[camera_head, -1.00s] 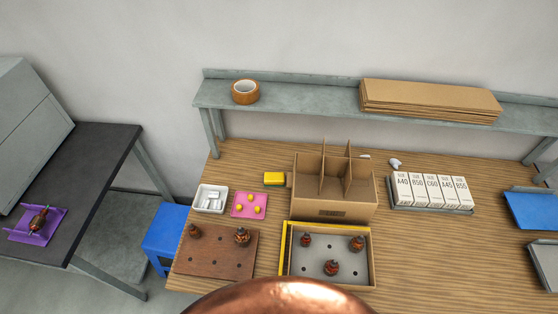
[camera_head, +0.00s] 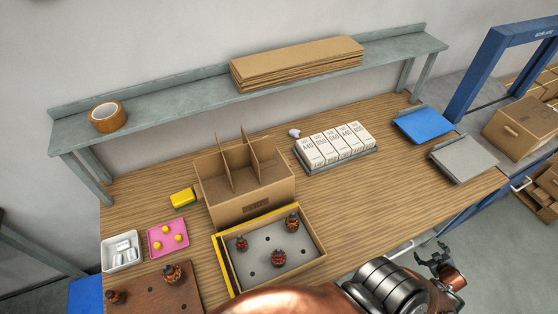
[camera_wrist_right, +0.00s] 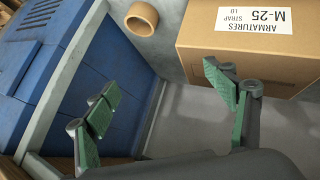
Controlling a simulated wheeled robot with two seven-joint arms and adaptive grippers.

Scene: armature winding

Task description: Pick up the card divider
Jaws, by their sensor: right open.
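The card divider (camera_head: 236,163) is made of crossed brown cardboard panels. It stands upright in an open cardboard box (camera_head: 254,202) in the middle of the wooden table, its upper edges above the rim. My right gripper (camera_head: 446,271) is in front of the table's right part, well apart from the divider. In the right wrist view the same gripper (camera_wrist_right: 165,95) has its green-padded fingers spread, with nothing between them. The divider does not show in that view. My left gripper is out of sight.
A shallow box with armatures (camera_head: 266,268) stands before the divider's box. White labelled cartons (camera_head: 335,146) stand to its right. A grey shelf (camera_head: 190,103) runs behind. The wrist view shows a box labelled M-25 (camera_wrist_right: 252,47) close by. Table front right is bare.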

